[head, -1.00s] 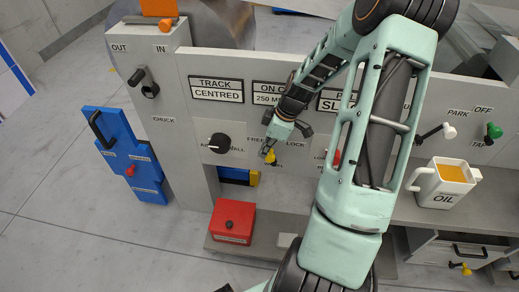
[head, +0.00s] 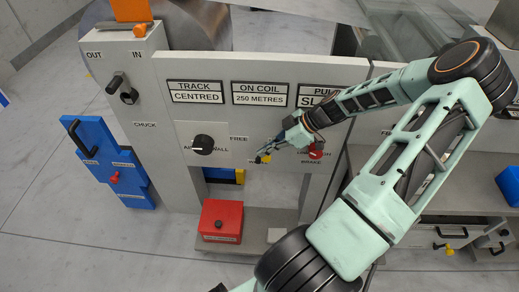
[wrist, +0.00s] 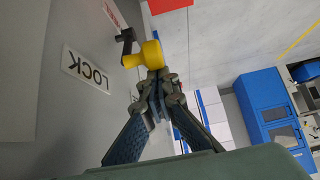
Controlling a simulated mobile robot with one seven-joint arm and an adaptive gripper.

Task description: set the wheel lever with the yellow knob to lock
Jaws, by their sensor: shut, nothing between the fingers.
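The yellow knob (head: 265,159) sits on a short lever low on the grey panel, right of the FREE label (head: 238,138). In the wrist view the yellow knob (wrist: 148,54) is on the end of a black lever (wrist: 126,42), beside the LOCK label (wrist: 84,70). The LOCK label is hidden by my arm in the head view. My gripper (head: 259,152) is at the knob; in the wrist view its closed fingertips (wrist: 155,88) overlap the knob's near edge. I cannot tell whether they touch it. The fingers are shut with nothing between them.
A red knob (head: 316,151) by the BRAKE label is close right of my gripper. A black rotary knob (head: 203,144) is to the left. A red box (head: 220,221) stands below, and a blue panel (head: 110,163) is at far left.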

